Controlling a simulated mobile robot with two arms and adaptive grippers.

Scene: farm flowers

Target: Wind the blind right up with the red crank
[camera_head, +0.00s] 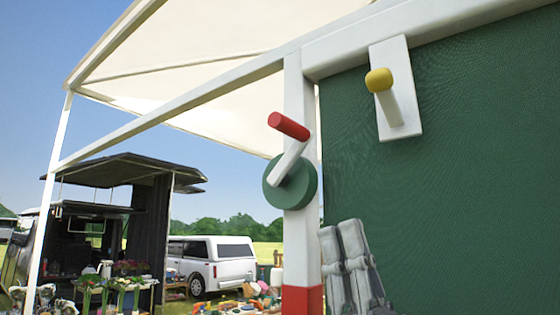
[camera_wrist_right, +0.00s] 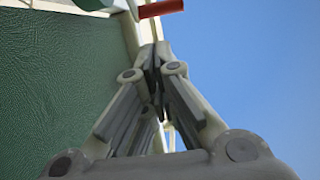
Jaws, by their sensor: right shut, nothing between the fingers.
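The crank has a red handle (camera_head: 289,125) on a white arm, fixed to a green disc (camera_head: 302,186) on the white post. The handle points up and to the left in the head view. The green blind (camera_head: 450,170) hangs to the right of the post and covers much of that side. My right gripper (camera_head: 341,224) is below and right of the disc, in front of the blind, shut and empty. In the right wrist view its fingertips (camera_wrist_right: 154,48) are together, below the red handle (camera_wrist_right: 160,8) and apart from it. My left gripper is not in view.
A white plate with a yellow-tipped peg (camera_head: 379,80) sticks out at the blind's top. The white post (camera_head: 301,245) has a red lower part. A cream awning (camera_head: 200,60) spans above. A dark stall (camera_head: 115,220) and white vehicle (camera_head: 212,262) stand farther back.

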